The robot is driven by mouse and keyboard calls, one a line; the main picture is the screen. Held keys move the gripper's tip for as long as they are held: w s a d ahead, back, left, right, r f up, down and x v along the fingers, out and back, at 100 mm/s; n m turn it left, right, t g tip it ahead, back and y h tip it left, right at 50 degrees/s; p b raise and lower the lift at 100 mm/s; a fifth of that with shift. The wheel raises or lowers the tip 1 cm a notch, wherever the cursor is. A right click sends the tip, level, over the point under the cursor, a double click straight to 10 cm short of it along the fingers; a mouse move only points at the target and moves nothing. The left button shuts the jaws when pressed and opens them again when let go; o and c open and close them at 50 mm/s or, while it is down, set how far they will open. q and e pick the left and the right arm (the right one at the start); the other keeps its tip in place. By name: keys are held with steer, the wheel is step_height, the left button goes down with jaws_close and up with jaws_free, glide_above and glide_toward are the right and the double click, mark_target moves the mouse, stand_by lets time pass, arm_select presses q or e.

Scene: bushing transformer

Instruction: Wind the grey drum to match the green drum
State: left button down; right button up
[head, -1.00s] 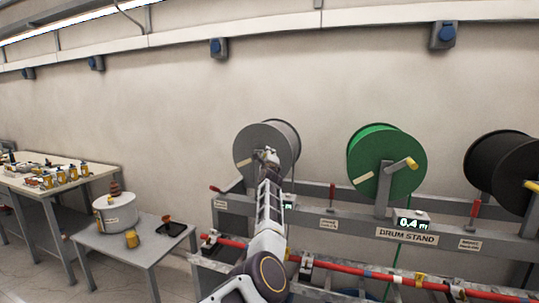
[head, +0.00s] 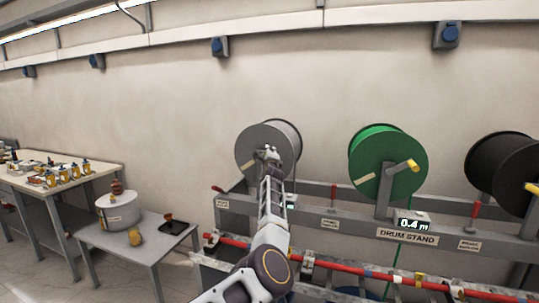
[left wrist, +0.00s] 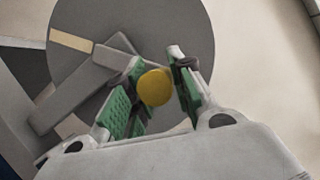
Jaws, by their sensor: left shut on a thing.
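The grey drum (head: 256,138) stands on the drum stand, left of the green drum (head: 372,148). A pale strip marks each drum's face. My left gripper (head: 269,154) is in front of the grey drum's face. In the left wrist view, its green-padded fingers (left wrist: 155,88) are shut on the yellow handle (left wrist: 155,88) of the grey drum's crank (left wrist: 85,88). The display below the green drum (head: 412,224) reads 0.4 m. My arm mostly hides the grey drum's display. My right gripper is not in view.
A black drum (head: 500,165) is on the stand at the right. A red bar (head: 350,265) runs low along the stand (head: 330,222). At left are a small table (head: 150,250) with a white pot (head: 116,212) and a bench (head: 95,177) with several parts.

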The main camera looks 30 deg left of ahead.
arm_select(q)
steer(key=c, duration=1.3)
jaws_free()
steer(key=shift+a, duration=0.15)
steer(key=shift+o, duration=0.3)
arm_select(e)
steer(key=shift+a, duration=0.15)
arm_select(q)
steer(key=shift+r, duration=0.2)
